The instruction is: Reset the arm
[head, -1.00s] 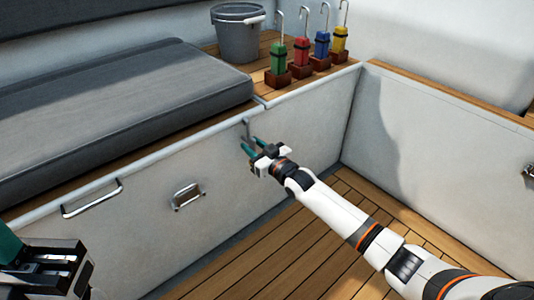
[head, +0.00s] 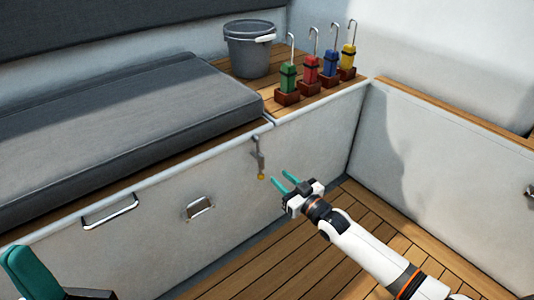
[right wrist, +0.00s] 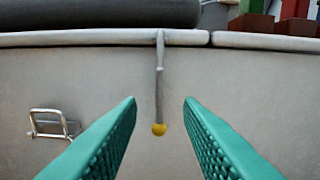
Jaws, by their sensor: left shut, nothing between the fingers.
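My right gripper (head: 283,176) is open and empty in front of the white locker front, a little right of and below a small grey metal lever (head: 258,150). The lever hangs down from the locker's top edge and ends in a yellow knob (head: 261,177). In the right wrist view the lever (right wrist: 160,75) and its yellow knob (right wrist: 158,129) show between the two teal fingers, beyond them, with no contact visible. My left gripper (head: 32,272) is at the lower left corner, partly cut off, shut with nothing in it.
A grey cushion (head: 120,130) lies on the bench. A grey bucket (head: 249,55) and several coloured blocks with hooked rods, such as the green one (head: 288,78), stand on the wooden ledge. The locker front carries a handle (head: 110,211) and a latch (head: 200,208). The floor (head: 270,260) is clear.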

